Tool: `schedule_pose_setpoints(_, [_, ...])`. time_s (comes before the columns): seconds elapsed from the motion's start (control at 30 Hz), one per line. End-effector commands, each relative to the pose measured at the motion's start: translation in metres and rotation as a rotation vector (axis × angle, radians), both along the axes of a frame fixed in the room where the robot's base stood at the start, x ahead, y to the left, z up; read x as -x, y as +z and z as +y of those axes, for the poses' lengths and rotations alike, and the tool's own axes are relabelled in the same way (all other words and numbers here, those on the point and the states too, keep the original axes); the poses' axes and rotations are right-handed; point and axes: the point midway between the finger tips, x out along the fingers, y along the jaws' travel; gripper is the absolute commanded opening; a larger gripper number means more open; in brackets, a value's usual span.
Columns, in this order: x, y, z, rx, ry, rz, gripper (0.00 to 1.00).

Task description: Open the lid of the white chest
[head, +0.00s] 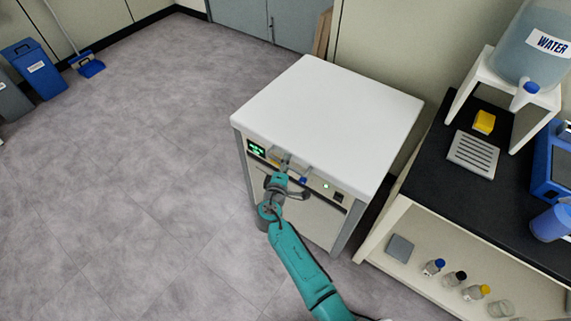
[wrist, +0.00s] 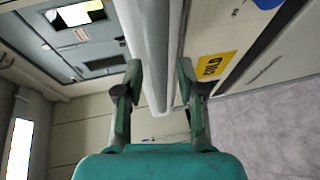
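The white chest stands in the middle of the head view, with its flat white lid (head: 335,105) down. A row of small parts, including a display (head: 257,149), is on its front panel below the lid. My gripper (head: 287,170) is at the chest's front, just under the lid's front edge, and covers part of the handle area. In the wrist view, the two fingers of my gripper (wrist: 158,75) stand apart on either side of a pale bar or edge of the chest (wrist: 153,45). Gaps show beside its lower end; contact at the tips is unclear.
A black-topped bench (head: 430,185) with a water jug (head: 525,55) stands close on the right, with bottles (head: 433,267) on its lower shelf. Grey cabinets (head: 262,18) are behind. The floor (head: 130,180) to the left is clear. A yellow label (wrist: 214,66) shows beside the fingers.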

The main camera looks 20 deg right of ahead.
Motion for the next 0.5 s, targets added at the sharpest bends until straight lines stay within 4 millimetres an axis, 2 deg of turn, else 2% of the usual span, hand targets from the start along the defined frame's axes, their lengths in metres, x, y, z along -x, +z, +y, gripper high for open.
schedule_pose_setpoints(0.07, [0.0002,-0.0001,0.0000,0.000,0.000,0.000,0.39])
schedule_pose_setpoints(0.23, [0.0003,-0.0001,0.0001,0.000,0.000,0.000,0.00])
schedule_pose_setpoints(0.5, [0.0004,0.0001,0.0001,-0.001,0.000,0.000,0.00])
